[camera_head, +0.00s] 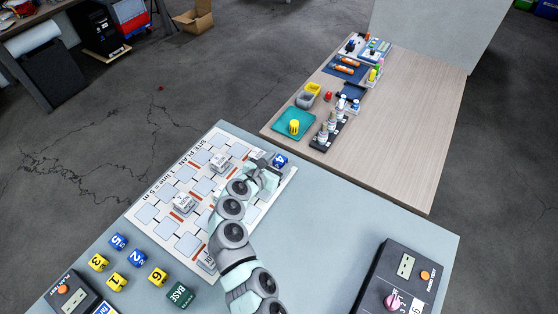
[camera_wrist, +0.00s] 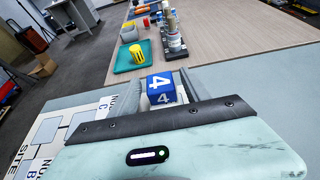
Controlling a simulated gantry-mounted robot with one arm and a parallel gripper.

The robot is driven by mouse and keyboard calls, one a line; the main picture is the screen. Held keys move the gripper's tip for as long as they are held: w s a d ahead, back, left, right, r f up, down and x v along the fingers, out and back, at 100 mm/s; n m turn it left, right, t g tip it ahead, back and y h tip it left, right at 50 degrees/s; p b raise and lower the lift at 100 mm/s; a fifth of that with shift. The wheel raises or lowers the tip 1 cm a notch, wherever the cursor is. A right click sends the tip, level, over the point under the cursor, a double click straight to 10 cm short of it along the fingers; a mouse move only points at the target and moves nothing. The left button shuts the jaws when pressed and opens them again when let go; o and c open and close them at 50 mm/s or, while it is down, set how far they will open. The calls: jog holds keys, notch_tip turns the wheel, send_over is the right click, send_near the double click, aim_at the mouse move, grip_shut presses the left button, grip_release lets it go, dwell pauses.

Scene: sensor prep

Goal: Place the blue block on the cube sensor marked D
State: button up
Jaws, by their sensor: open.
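A blue block with a white 4 (camera_head: 280,160) is at the far right corner of the site plan board, by the tip of my gripper (camera_head: 268,169). In the wrist view the blue block (camera_wrist: 161,88) is between the two fingers of my gripper (camera_wrist: 160,90), which is open. A pale surface shows just below and beside the block; I cannot tell whether it is a cube sensor, and no D mark is readable. White cube sensors stand on the site plan board (camera_head: 148,213), one at the back (camera_head: 219,162) and one at the middle left (camera_head: 184,203).
Blue blocks 5 (camera_head: 117,241) and 2 (camera_head: 137,258) and several yellow blocks (camera_head: 98,262) lie at front left near a green base block (camera_head: 180,295). A dark device (camera_head: 405,275) stands at right. A wooden table (camera_head: 420,130) behind holds bottles and trays. The grey table's middle right is clear.

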jog(key=shift+r, duration=0.2)
jog(key=shift+s+a+r, duration=0.15)
jog(key=shift+s+a, duration=0.05)
jog(key=p+v, duration=0.2)
jog(key=v, duration=0.9)
jog(key=shift+s, duration=0.2)
jog(key=shift+a, duration=0.1)
